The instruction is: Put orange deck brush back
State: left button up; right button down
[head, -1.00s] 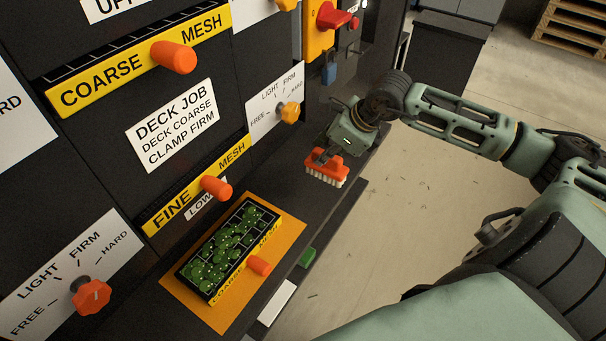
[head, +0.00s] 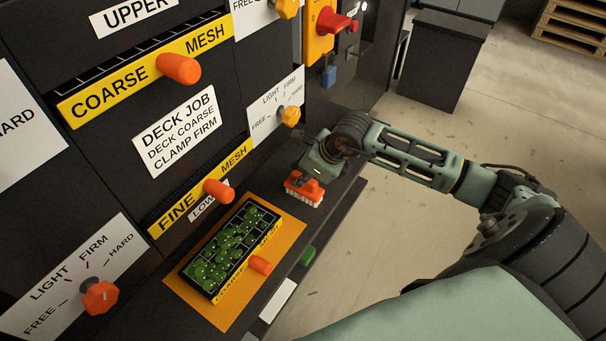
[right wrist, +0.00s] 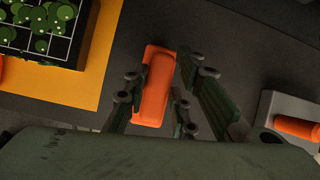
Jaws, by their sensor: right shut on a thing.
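The orange deck brush (head: 304,187) has an orange back and pale bristles pointing down. It is at the dark ledge (head: 330,196) in front of the machine; whether its bristles touch the ledge I cannot tell. My right gripper (head: 312,178) is shut on it from above. In the right wrist view the brush (right wrist: 154,88) lies between the fingers of the right gripper (right wrist: 153,92). My left gripper is not in view.
A coarse mesh tray (head: 233,250) with green bits sits on an orange mat (head: 204,312) left of the brush. Orange handles (head: 178,69) and knobs (head: 101,297) stick out from the machine front.

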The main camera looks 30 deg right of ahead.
jog(key=c, duration=1.5)
grip_release()
jog(key=shift+o, duration=0.2)
jog(key=b+v, duration=0.1)
jog(key=v, duration=1.1)
